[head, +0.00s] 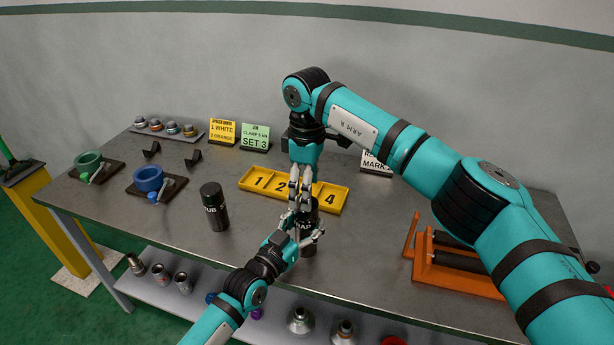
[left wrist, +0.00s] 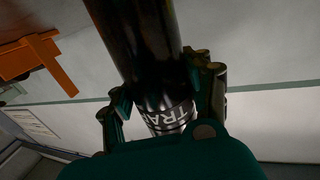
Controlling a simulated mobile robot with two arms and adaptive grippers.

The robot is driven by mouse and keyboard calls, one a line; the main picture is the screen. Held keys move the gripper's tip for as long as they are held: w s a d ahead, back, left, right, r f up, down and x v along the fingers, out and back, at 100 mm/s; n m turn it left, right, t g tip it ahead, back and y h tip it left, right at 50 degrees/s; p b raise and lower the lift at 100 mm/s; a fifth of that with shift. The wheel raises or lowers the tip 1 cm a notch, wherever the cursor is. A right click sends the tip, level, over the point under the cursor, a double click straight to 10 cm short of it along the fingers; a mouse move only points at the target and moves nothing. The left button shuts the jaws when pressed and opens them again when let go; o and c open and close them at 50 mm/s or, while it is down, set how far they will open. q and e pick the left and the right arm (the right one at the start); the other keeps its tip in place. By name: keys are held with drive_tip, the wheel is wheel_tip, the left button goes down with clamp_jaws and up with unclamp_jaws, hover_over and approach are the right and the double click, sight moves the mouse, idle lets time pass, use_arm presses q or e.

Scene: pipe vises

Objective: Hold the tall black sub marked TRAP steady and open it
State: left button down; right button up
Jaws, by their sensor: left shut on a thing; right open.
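The tall black sub marked TRAP (head: 308,244) stands upright near the front edge of the table, right of centre. My left gripper (head: 301,238) is shut around its body from the front. The left wrist view shows the black cylinder (left wrist: 146,45) with TRAP lettering between the left fingers (left wrist: 160,95). My right gripper (head: 301,204) points down from above at the top of the sub, with its fingers open around or just over the cap. I cannot tell whether they touch it. The cap is mostly hidden by the right fingers.
Another black sub (head: 214,207) stands to the left. A yellow numbered tray (head: 262,185) lies behind the grippers. An orange roller stand (head: 455,272) is at right. Green (head: 88,163) and blue (head: 148,179) vises stand at left. Sign cards (head: 255,137) stand at the back.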

sight(306, 229)
drive_tip(key=shift+f, duration=2.6)
